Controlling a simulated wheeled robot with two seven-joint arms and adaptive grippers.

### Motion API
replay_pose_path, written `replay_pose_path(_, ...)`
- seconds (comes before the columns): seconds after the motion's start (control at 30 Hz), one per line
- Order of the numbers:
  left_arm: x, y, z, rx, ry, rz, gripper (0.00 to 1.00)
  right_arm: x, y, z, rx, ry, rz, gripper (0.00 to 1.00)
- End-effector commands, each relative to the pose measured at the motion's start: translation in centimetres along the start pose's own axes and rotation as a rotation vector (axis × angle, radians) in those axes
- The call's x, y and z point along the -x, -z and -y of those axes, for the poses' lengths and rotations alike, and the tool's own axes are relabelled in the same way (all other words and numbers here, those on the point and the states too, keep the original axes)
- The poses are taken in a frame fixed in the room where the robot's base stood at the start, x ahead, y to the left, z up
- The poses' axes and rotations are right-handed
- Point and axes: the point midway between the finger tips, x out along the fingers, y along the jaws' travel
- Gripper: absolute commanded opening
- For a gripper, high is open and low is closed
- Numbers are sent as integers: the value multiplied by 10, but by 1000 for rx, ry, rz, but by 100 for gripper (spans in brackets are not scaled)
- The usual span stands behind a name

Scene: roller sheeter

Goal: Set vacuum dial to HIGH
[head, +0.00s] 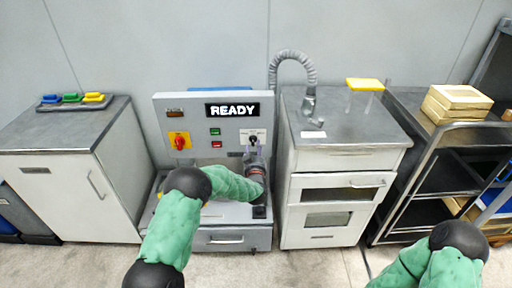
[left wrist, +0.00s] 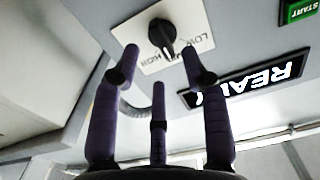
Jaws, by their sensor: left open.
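The vacuum dial (head: 253,140) is a black knob on a white label plate on the right of the grey machine panel. In the left wrist view the dial (left wrist: 162,34) is close, with LOW and HIGH lettering on its plate, partly covered by my fingers. Which mark the knob points at I cannot tell. My left gripper (head: 254,153) is in front of the panel, just below the dial. In the left wrist view its purple fingers (left wrist: 160,58) are spread and empty, with the dial beyond and between the two outer tips; contact is not visible.
The panel has a lit READY display (head: 232,110), a red knob on yellow (head: 180,141), a green button (head: 215,131) and a red button (head: 216,144). A cabinet with a hose (head: 294,56) stands right of the machine. Another cabinet (head: 70,185) stands left.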

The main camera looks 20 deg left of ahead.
Motion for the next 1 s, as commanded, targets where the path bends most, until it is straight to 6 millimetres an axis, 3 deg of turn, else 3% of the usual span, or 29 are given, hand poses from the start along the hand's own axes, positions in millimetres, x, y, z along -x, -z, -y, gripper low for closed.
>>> replay_pose_path(0.1, -18, -2, 0, 0, 1, -1, 45, -6, 0, -2, 0, 0, 0, 50)
replay_pose_path(0.3, -36, -2, 0, 0, 0, 1, 45, -10, 0, -4, 0, 0, 0, 50)
replay_pose_path(0.67, -40, 0, 0, 0, 0, 1, 45, -10, 0, -4, 0, 0, 0, 50)
replay_pose_path(0.8, -40, 0, 0, 0, 0, 1, 6, -10, 0, -4, 0, 0, 0, 50)
replay_pose_path(0.83, -40, 0, 0, 0, 0, 1, 0, -10, 0, -4, 0, 0, 0, 50)
replay_pose_path(1.0, -40, 0, 0, -1, 0, 1, 0, -10, 0, -4, 0, 0, 0, 50)
